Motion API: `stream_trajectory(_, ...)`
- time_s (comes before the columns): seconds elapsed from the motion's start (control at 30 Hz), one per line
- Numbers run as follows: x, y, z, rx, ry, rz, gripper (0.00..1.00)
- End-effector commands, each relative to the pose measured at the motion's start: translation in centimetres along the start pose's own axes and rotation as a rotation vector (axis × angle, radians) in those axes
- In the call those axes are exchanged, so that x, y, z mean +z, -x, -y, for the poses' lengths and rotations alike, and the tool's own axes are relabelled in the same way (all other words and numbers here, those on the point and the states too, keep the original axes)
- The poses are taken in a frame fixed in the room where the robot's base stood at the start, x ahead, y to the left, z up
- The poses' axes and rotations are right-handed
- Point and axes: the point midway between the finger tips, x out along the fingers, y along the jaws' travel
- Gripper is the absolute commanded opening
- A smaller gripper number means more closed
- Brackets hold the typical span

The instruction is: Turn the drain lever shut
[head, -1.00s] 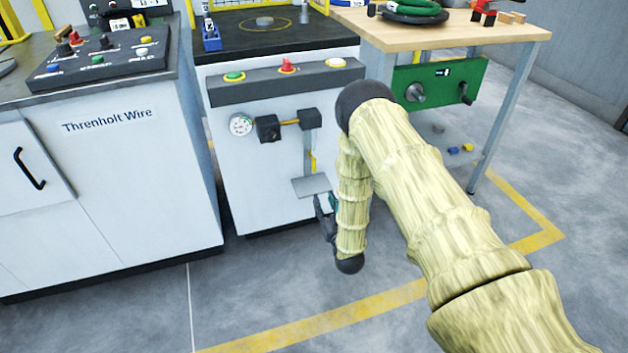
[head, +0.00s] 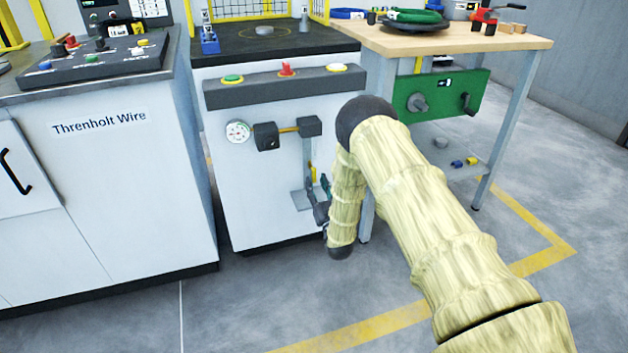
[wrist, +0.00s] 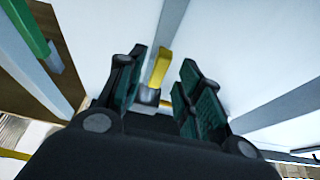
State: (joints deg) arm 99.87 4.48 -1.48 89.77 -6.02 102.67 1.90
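The drain lever (head: 312,171) is a short yellow handle on the front of the white cabinet, below the black valve blocks, and it points down. In the wrist view the yellow lever (wrist: 160,67) stands between my gripper's two green-padded fingers, nearer the left one. My gripper (wrist: 165,72) is open, with a gap between the fingers and the lever on the right side; contact on the left cannot be told. In the head view my gripper (head: 323,190) is small and partly hidden by my arm, right at the lever's lower end.
A pressure gauge (head: 237,132) and valve blocks (head: 267,137) are above. A wooden-topped bench (head: 450,38) with a green panel (head: 450,95) stands to the right. The floor in front is clear.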

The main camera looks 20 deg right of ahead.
Motion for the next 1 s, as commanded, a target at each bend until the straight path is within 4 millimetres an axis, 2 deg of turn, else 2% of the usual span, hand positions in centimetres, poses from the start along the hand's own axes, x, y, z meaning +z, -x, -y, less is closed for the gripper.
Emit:
stream_trajectory(0.13, 0.1, -1.9, 0.0, 0.000, 0.000, -0.001, 0.36)
stream_trajectory(0.3, 0.1, -3.2, 0.0, 0.000, 0.000, 0.001, 0.36)
stream_trajectory(0.67, 0.0, -3.6, 0.0, 0.000, 0.000, 0.002, 0.36)
stream_trajectory(0.87, 0.0, -3.5, 0.0, 0.000, 0.000, 0.002, 0.01)
stream_trajectory(1.0, 0.0, -3.5, 0.0, 0.000, 0.000, 0.002, 0.00)
